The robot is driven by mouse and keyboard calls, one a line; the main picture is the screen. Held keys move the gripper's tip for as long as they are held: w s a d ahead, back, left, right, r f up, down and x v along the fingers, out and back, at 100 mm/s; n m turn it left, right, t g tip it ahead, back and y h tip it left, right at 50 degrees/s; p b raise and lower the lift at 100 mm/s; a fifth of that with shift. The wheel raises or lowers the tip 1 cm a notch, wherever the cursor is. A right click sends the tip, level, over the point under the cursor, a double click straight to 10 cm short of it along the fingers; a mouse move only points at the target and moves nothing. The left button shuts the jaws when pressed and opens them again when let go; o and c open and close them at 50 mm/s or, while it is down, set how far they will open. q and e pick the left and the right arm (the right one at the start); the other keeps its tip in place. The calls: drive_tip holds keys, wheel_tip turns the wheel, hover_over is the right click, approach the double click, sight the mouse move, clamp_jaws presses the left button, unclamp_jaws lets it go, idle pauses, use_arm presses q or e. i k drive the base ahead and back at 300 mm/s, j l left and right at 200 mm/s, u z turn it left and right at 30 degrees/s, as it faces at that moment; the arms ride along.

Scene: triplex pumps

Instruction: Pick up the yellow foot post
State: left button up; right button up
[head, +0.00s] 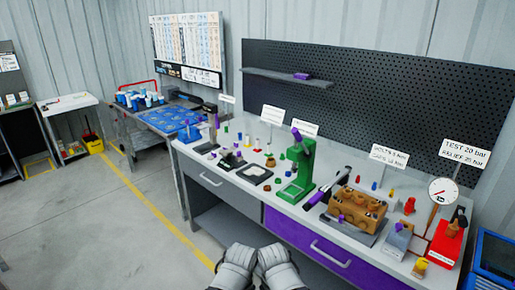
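Several small yellow pieces show on the long workbench (225,170), and I cannot tell which is the foot post. One yellow piece (420,264) stands at the front right edge, by the red test stand. A small upright yellow piece (258,142) stands mid-bench, left of the green press. Another tiny yellow piece (391,192) is towards the back right. My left gripper (238,260) and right gripper (272,259) are side by side at the bottom centre, in front of the bench and apart from these pieces. Their fingers are too unclear to read.
A green press (299,172) stands mid-bench. A brown pump block (357,207) sits to its right, then a pressure gauge (442,191) and a red stand (443,246). A pegboard (390,100) backs the bench.

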sight(247, 144)
drive_tip(key=i+j+z, duration=0.1)
drive_tip(key=z, duration=0.25)
drive_tip(key=j+z, duration=0.1)
drive_tip(key=z, duration=0.25)
drive_tip(key=i+j+z, duration=0.1)
drive_tip(key=z, duration=0.3)
drive_tip(key=i+j+z, duration=0.15)
drive_tip(key=j+z, duration=0.25)
drive_tip(key=j, duration=0.55)
drive_tip(key=j+z, duration=0.35)
drive_tip(key=j, duration=0.6)
